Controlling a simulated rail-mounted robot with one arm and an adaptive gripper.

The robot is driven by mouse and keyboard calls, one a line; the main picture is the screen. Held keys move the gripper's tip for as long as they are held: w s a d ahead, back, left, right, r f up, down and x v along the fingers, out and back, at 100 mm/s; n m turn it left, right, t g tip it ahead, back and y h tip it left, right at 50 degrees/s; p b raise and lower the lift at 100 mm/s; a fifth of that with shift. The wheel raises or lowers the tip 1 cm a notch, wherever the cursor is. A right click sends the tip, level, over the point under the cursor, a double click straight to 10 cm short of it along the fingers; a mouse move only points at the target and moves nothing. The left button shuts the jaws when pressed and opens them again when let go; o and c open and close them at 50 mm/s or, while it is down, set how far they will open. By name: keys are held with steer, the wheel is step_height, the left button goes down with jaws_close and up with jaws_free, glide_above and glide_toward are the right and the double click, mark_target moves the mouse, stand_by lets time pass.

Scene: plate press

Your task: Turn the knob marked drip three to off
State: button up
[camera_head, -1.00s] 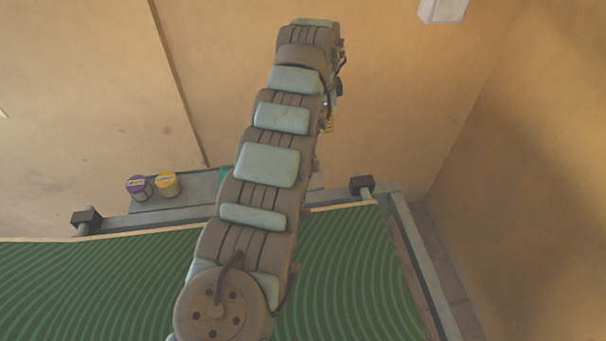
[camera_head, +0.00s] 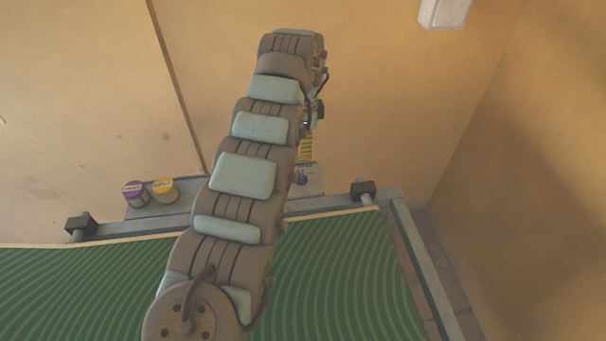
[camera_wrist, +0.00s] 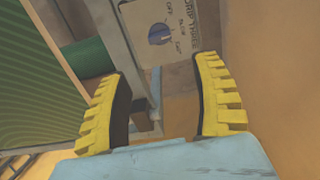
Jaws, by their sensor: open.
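The blue-grey round knob (camera_wrist: 161,34) sits on a pale panel (camera_wrist: 145,14) marked DRIP THREE, at the top middle of the wrist view. Small labels stand around the knob, one reading OFF; I cannot tell which one its pale mark points to. My gripper (camera_wrist: 161,72) is open and empty, its yellow ribbed fingers spread wide. The knob lies beyond the fingertips, in line with the gap, untouched. In the head view my gripper (camera_head: 305,148) is mostly hidden behind my arm.
A purple-lidded jar (camera_head: 135,193) and a yellow-lidded jar (camera_head: 164,190) stand on a grey shelf (camera_head: 190,200) behind the green patterned surface (camera_head: 330,260). A small blue thing (camera_head: 300,177) shows beside my arm. Dark clamps (camera_head: 362,190) sit on the grey frame. A wall rises close behind.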

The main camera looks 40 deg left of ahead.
mark_target(301, 177)
step_height(301, 177, down, 12)
steer(key=shift+r, duration=0.1)
stand_by(0.4)
jaws_close()
